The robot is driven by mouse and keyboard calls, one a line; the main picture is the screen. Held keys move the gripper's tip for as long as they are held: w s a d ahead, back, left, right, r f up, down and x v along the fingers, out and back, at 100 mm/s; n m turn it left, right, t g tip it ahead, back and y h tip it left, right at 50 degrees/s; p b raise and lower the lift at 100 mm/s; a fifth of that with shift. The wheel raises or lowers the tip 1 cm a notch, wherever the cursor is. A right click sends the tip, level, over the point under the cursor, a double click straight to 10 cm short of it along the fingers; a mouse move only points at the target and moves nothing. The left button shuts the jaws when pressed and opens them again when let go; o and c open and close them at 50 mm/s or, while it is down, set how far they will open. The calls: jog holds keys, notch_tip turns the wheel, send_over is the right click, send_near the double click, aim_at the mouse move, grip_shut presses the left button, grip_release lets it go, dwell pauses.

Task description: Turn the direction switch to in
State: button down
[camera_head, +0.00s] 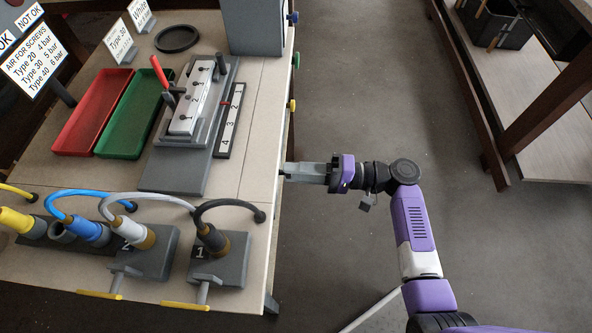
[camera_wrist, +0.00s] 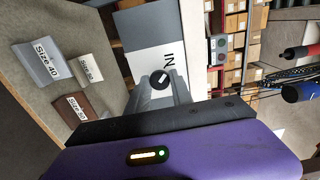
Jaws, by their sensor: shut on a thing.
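The direction switch (camera_wrist: 160,79) shows in the wrist view as a small round black knob with a pale slanted mark. It sits on a box face (camera_wrist: 148,62) with a white part, beside the sideways word "IN". My gripper (camera_wrist: 168,88) has its grey fingers shut on the knob, partly covering it. In the head view my gripper (camera_head: 285,171) reaches from the right to the workbench's right edge, its fingers pointing left. The switch is hidden from the head view. Whether the knob's mark points exactly at "IN" is unclear.
The workbench (camera_head: 262,120) carries a red tray (camera_head: 88,112), a green tray (camera_head: 135,115), a grey fixture (camera_head: 175,170) and corded tools (camera_head: 212,240). Knobs (camera_head: 292,105) stick out along its right edge. Open floor (camera_head: 370,90) lies to the right, then a shelf (camera_head: 545,130).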

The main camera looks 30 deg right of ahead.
jog(key=c, duration=1.1)
grip_release()
jog(key=shift+c, duration=0.2)
jog(key=v, duration=0.8)
